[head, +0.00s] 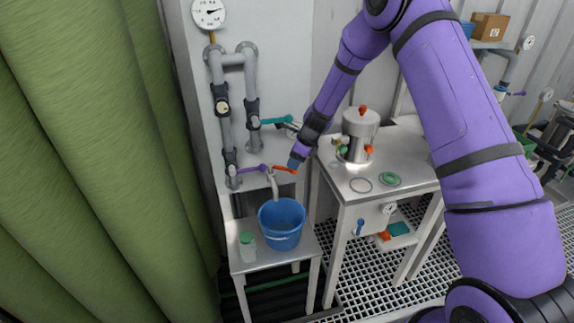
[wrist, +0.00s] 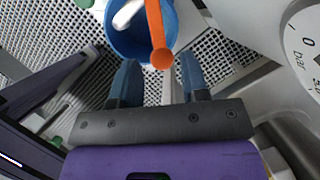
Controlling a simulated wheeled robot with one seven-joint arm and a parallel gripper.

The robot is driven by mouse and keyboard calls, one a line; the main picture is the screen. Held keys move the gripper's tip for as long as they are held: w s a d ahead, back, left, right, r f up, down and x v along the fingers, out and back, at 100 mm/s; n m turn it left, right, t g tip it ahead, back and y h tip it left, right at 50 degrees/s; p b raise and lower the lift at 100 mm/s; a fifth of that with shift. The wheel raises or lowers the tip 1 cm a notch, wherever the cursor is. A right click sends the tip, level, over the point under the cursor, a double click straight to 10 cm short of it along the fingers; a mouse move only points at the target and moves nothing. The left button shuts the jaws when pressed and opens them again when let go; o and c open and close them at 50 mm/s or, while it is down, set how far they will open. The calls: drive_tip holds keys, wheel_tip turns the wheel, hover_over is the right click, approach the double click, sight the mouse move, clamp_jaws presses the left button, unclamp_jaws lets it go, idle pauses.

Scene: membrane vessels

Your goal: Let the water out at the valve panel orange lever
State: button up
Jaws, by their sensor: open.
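The orange lever (head: 284,169) sticks out to the right from the lower part of the valve panel (head: 236,120), above the tap spout (head: 273,186). In the wrist view the orange lever (wrist: 157,35) points toward my gripper, its round end just beyond the fingertips and roughly midway between them. My gripper (head: 293,163) is beside the lever's right end. In the wrist view its two blue fingers (wrist: 157,75) are apart with nothing held between them. A blue bucket (head: 282,224) stands under the spout. I cannot tell whether any finger touches the lever.
A purple lever (head: 250,169) is left of the orange one, and a teal lever (head: 275,121) is above. A green-lidded jar (head: 247,245) stands beside the bucket. The steel table (head: 400,160) with a metal vessel (head: 358,135) is close on the right. A green curtain (head: 90,150) fills the left.

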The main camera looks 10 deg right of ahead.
sight(285, 168)
drive_tip(key=shift+w+a+f, duration=0.35)
drive_tip(key=shift+a+f, duration=0.3)
drive_tip(key=shift+f, duration=0.05)
drive_tip(key=shift+w+a+f, duration=0.35)
drive_tip(key=shift+a+f, duration=0.3)
clamp_jaws()
